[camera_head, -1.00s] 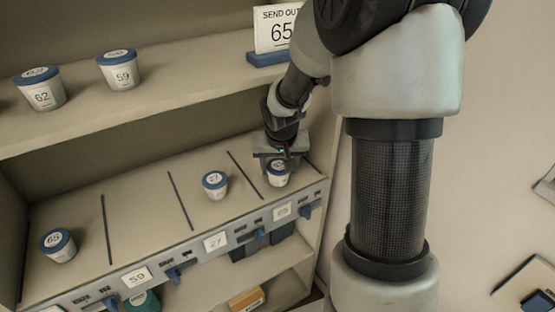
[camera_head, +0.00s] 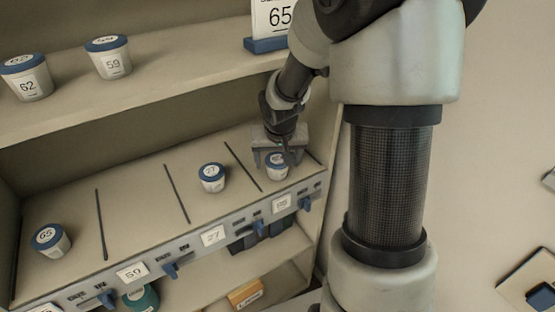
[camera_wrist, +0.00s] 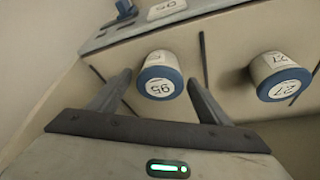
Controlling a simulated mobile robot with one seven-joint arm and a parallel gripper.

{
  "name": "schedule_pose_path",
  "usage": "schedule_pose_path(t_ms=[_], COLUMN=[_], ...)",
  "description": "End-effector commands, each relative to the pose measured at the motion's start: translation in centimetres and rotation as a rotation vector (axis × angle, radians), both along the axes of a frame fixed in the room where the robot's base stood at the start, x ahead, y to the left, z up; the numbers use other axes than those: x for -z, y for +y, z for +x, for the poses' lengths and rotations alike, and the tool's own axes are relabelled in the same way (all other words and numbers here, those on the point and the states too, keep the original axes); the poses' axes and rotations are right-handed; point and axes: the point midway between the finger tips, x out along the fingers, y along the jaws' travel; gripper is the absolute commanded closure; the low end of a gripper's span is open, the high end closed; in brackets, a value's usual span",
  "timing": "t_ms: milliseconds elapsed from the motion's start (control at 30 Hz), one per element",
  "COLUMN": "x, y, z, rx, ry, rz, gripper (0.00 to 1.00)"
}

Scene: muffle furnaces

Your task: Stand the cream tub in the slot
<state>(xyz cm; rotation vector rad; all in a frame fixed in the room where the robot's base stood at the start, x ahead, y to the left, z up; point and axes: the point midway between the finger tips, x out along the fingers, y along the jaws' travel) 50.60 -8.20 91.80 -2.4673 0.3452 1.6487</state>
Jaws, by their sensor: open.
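Several cream tubs with blue lids are in view, so which one the task means is unclear. One tub (camera_head: 277,172) stands upright in the right-most slot; in the wrist view its lid (camera_wrist: 159,86) looks like 95. My gripper (camera_head: 280,154) is open above it, and in the wrist view the fingers are spread on either side of this tub. Tub 27 (camera_head: 212,184) stands in the slot to its left. Tub 65 (camera_head: 50,246) stands in the far-left slot. The slot above the 59 label (camera_head: 132,272) is empty.
Thin dark dividers (camera_head: 176,194) separate the slots. Tubs 62 (camera_head: 28,85) and 59 (camera_head: 113,63) stand on the upper shelf, with a sign (camera_head: 276,24) showing 65 at its right. A front rail (camera_head: 190,247) carries labels and blue levers. A side wall rises at right.

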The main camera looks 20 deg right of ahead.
Motion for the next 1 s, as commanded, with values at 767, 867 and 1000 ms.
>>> schedule_pose_path(t_ms=[767,867,1000], x=[-11.2,-11.4,-11.3], y=[1.2,1.3,1.3], z=[-4.4,-4.4,-4.4], rx=[-0.001,0.0,0.0], ry=[0.0,0.0,0.001], rz=[0.0,0.0,0.0], gripper=[0.28,0.28,0.28])
